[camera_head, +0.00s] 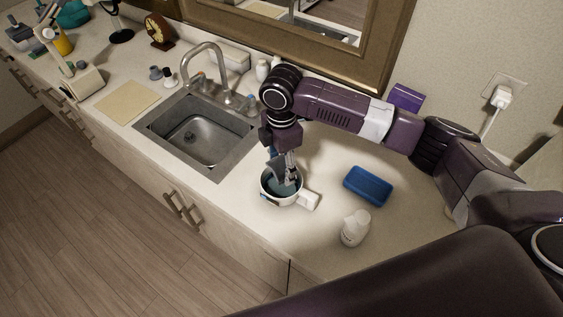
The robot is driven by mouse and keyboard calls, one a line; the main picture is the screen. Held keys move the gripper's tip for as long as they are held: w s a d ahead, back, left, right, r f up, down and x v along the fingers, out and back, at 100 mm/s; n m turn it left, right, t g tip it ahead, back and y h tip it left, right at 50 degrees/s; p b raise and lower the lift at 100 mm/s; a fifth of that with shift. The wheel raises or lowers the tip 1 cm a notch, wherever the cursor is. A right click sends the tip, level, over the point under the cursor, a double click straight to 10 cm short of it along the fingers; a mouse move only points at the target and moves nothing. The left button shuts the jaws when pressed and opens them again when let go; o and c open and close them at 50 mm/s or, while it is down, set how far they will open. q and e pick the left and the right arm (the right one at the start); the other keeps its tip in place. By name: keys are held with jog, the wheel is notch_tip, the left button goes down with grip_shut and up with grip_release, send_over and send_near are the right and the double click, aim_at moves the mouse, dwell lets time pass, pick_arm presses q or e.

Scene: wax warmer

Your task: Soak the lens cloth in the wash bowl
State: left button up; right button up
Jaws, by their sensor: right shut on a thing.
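The wash bowl (266,199) is a small white round vessel with a stubby white handle, standing on the counter right of the sink. Bluish content shows inside it. My right gripper (289,180) points down into the bowl, its fingertips at or below the rim. It is shut on a blue-grey cloth (275,171), which looks like the lens cloth. The cloth hangs beside the fingers over the bowl's inside. Its lower end is hard to tell from the bluish content. My left gripper is not in view.
A blue block-like item (368,186) and a white bottle (355,228) stand right of the bowl. The sink (203,130) with its faucet (207,62) lies left. A beige mat (126,101) lies farther left. The counter's front edge is close to the bowl.

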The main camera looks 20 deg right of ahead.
jog(key=b, duration=0.2)
send_over(283, 193)
jog(key=f, duration=0.8)
jog(key=shift+w+a, duration=0.1)
jog(key=shift+w, duration=0.25)
jog(key=shift+s+f+b, duration=0.25)
jog(key=shift+f+b, duration=0.25)
jog(key=shift+f, duration=0.45)
jog(key=shift+w+r, duration=0.2)
jog(key=shift+w, duration=0.1)
dwell(2.9)
jog(key=shift+r, duration=0.1)
dwell(1.3)
notch_tip(283, 193, up, 3)
jog(key=p, duration=0.3)
jog(key=shift+r+p, duration=0.45)
jog(key=shift+r, duration=2.85)
